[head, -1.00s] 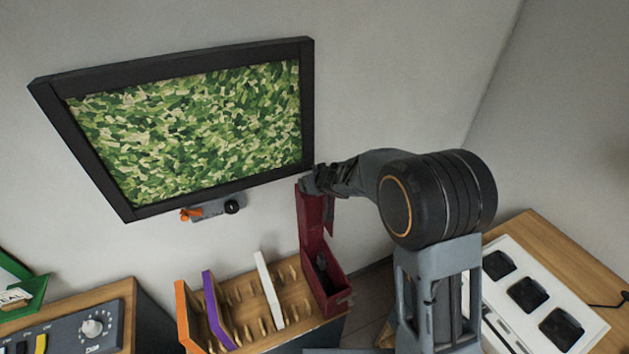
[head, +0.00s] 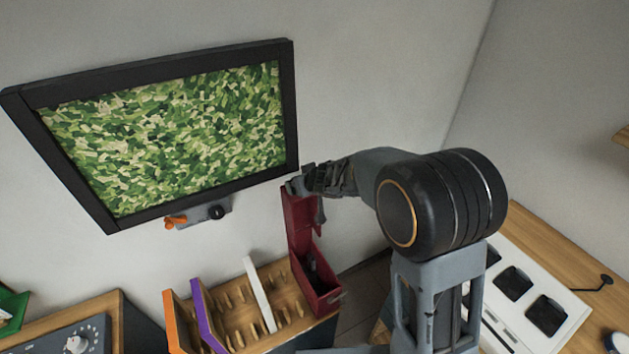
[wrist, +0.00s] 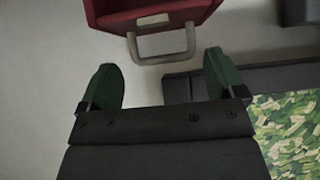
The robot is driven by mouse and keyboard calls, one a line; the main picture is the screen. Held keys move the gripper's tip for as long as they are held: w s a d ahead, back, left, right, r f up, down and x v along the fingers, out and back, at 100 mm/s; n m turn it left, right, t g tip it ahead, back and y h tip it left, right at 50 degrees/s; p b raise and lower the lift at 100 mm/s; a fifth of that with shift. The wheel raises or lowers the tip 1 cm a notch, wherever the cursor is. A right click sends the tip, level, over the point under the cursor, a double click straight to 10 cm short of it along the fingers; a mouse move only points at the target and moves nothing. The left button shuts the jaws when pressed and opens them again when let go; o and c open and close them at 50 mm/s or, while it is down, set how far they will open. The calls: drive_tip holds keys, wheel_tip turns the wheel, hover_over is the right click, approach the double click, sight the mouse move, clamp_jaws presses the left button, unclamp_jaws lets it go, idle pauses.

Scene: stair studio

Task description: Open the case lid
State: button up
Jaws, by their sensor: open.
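The dark red case (head: 318,284) stands at the right end of the wooden rack, and a dark object lies inside it. Its lid (head: 298,222) is raised and stands roughly upright at the back. My gripper (head: 298,185) is at the top edge of the lid in the head view. In the wrist view my gripper (wrist: 163,85) has its two green fingers spread wide with nothing between them. The lid (wrist: 155,15) and its pale loop handle (wrist: 162,45) show just beyond the fingertips, apart from them.
A framed green picture (head: 170,130) hangs on the wall close left of my gripper. The wooden rack (head: 236,310) holds orange, purple and white panels. A white panel with dark square wells (head: 525,300) lies on the right-hand table. A grey control box (head: 60,340) is at lower left.

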drive_tip(key=v, duration=1)
drive_tip(key=shift+s+r, duration=0.2)
drive_tip(key=shift+s, duration=0.1)
drive_tip(key=shift+d, duration=0.15)
drive_tip(key=s+d+m+h+b, duration=0.1)
drive_tip(key=s+d+h, duration=0.25)
drive_tip(key=d, duration=0.25)
drive_tip(key=s+d+h, duration=0.2)
drive_tip(key=d+h, duration=0.2)
drive_tip(key=d, duration=0.3)
drive_tip(key=s+f+m+g+y+b, duration=0.2)
drive_tip(key=s+m+g+y+b, duration=0.1)
drive_tip(key=s, duration=1.1)
drive_tip(key=shift+a+m+g, duration=0.25)
drive_tip(key=shift+m+g, duration=0.35)
